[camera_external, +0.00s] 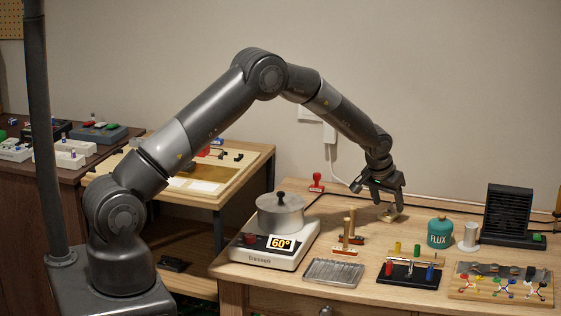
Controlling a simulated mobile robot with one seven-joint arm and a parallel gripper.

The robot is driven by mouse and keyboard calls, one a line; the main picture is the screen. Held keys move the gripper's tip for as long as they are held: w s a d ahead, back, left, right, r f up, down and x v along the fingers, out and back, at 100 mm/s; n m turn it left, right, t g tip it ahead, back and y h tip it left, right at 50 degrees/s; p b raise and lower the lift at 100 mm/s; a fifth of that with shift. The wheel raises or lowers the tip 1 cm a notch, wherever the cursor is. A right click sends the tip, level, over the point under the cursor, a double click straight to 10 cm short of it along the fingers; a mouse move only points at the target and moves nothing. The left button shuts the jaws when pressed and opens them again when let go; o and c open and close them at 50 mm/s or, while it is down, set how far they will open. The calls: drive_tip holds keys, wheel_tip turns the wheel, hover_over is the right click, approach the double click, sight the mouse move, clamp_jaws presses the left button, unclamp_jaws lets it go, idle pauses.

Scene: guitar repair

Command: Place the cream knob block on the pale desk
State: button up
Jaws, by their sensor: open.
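My gripper (388,200) is low over the back middle of the pale desk (345,208), pointing down with its jaws open. A small cream block (391,214), which looks like the cream knob block, is right below the fingers at the desk surface. The fingers partly hide it. I cannot tell whether they touch it.
A hot plate (262,252) with a lidded pot (281,214) stands at the left. A red stamp (316,182), upright wooden-handled tools (348,240), a wire tray (333,272), a flux jar (440,232), a white cylinder (470,236) and a black slatted unit (508,213) surround the gripper.

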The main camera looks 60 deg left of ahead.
drive_tip(key=s+d+r, duration=0.1)
drive_tip(key=s+r, duration=0.3)
drive_tip(key=r, duration=0.3)
drive_tip(key=s+d+r+m, duration=0.1)
drive_tip(key=s+d+r, duration=0.1)
drive_tip(key=s+r, duration=0.35)
drive_tip(key=s+d+r, duration=0.1)
drive_tip(key=s+r, duration=0.2)
drive_tip(key=r, duration=0.6)
drive_tip(key=s+d+r+m+t, duration=0.1)
drive_tip(key=s+d+r, duration=0.2)
drive_tip(key=s+r, duration=0.7)
drive_tip(key=s+d+m, duration=0.1)
drive_tip(key=s+d, duration=0.1)
drive_tip(key=s, duration=1.2)
drive_tip(key=s+d+f+m+h, duration=0.1)
drive_tip(key=s, duration=1.4)
drive_tip(key=shift+d+f+m+t+h, duration=0.25)
drive_tip(key=shift+d+m+t+h, duration=0.05)
drive_tip(key=shift+d, duration=0.05)
